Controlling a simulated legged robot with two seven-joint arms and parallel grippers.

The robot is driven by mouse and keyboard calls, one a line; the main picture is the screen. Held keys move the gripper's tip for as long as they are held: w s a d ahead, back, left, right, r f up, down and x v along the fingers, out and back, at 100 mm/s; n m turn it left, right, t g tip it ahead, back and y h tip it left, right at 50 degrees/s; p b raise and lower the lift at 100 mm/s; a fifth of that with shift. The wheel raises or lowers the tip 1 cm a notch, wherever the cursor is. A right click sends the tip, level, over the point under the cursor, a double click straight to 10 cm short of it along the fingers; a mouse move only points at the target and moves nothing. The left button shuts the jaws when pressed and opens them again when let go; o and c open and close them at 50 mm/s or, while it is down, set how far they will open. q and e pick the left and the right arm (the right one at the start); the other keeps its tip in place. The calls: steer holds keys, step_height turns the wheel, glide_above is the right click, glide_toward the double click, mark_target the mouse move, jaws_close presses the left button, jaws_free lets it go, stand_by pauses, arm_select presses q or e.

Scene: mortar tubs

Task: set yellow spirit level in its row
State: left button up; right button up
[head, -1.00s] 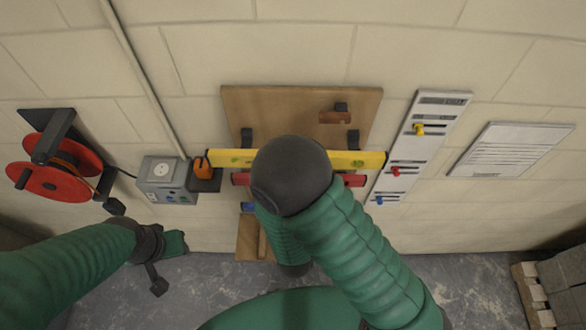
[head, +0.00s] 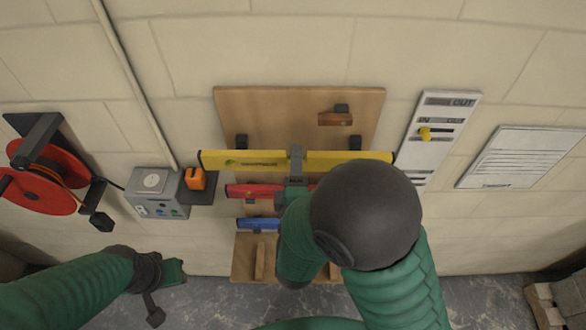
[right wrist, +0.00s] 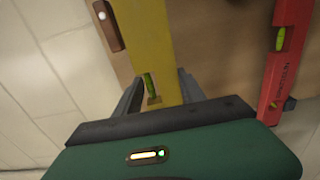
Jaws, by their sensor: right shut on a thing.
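The long yellow spirit level (head: 245,162) lies level across the wooden wall board (head: 270,105), by the upper pair of dark pegs. My right gripper (head: 296,165) is shut on it near its middle; in the right wrist view the yellow level (right wrist: 148,45) runs between the two fingers (right wrist: 158,92). Whether it rests on the pegs I cannot tell. A red level (head: 250,190) sits in the row below, partly hidden by my arm, and a blue level (head: 257,224) is lower still. My left gripper (head: 165,280) is at the lower left, away from the board; its jaws are unclear.
A grey socket box (head: 160,192) with an orange item (head: 196,179) beside it is left of the board. A red cable reel (head: 45,185) hangs further left. A white in/out panel (head: 437,130) and a paper sheet (head: 520,157) are on the right.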

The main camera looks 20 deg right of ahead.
steer(key=shift+d+f, duration=0.1)
steer(key=shift+d, duration=0.05)
steer(key=shift+w+d+b, duration=0.15)
steer(key=shift+w+b, duration=0.15)
steer(key=shift+w, duration=0.05)
steer(key=shift+a+b+x, duration=0.2)
steer(key=shift+b+x, duration=0.35)
steer(key=shift+x, duration=2.55)
steer(key=shift+w+d+f+b, duration=0.1)
steer(key=shift+w+f+b, duration=0.1)
steer(key=shift+f+b, duration=0.4)
steer(key=shift+f, duration=0.35)
steer(key=shift+a, duration=0.25)
